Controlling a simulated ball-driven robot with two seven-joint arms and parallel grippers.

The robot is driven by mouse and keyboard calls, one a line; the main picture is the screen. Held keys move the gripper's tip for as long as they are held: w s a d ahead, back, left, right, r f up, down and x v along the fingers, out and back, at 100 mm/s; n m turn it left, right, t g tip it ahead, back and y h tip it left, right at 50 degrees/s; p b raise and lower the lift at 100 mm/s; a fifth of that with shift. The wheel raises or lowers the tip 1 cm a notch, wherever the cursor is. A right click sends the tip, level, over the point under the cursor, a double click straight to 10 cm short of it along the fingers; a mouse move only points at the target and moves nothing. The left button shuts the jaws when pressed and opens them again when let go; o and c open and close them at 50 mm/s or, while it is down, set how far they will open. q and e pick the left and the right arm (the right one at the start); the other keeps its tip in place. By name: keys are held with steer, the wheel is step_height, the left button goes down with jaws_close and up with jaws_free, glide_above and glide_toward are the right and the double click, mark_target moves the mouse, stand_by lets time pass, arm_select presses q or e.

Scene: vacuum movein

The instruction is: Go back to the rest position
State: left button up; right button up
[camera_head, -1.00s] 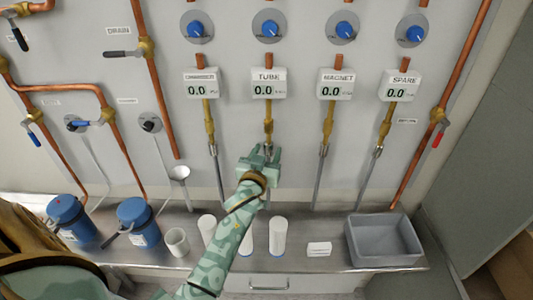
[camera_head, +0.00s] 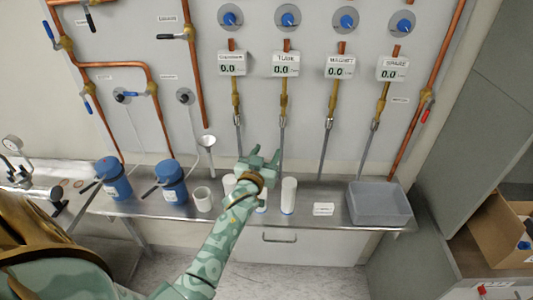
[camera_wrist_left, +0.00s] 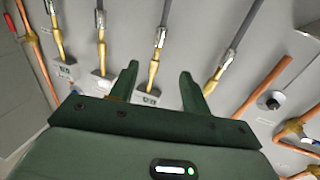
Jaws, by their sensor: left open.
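My left gripper (camera_head: 264,158) is open and empty in the head view. It is in front of the wall panel, above the white cylinders on the bench, and overlaps the lower part of the panel between the hoses. In the left wrist view its two green fingers (camera_wrist_left: 158,85) stand apart with nothing between them, and the panel's brass fittings and hoses lie beyond. My left arm hides parts of the white cylinders. My right gripper is not in view.
A steel bench (camera_head: 335,213) holds two blue canisters (camera_head: 171,180), a white cup (camera_head: 203,198), a white cylinder (camera_head: 288,195), a small white label block (camera_head: 323,209) and a grey bin (camera_head: 378,205). A cardboard box (camera_head: 503,235) is at the far right. Floor shows in front.

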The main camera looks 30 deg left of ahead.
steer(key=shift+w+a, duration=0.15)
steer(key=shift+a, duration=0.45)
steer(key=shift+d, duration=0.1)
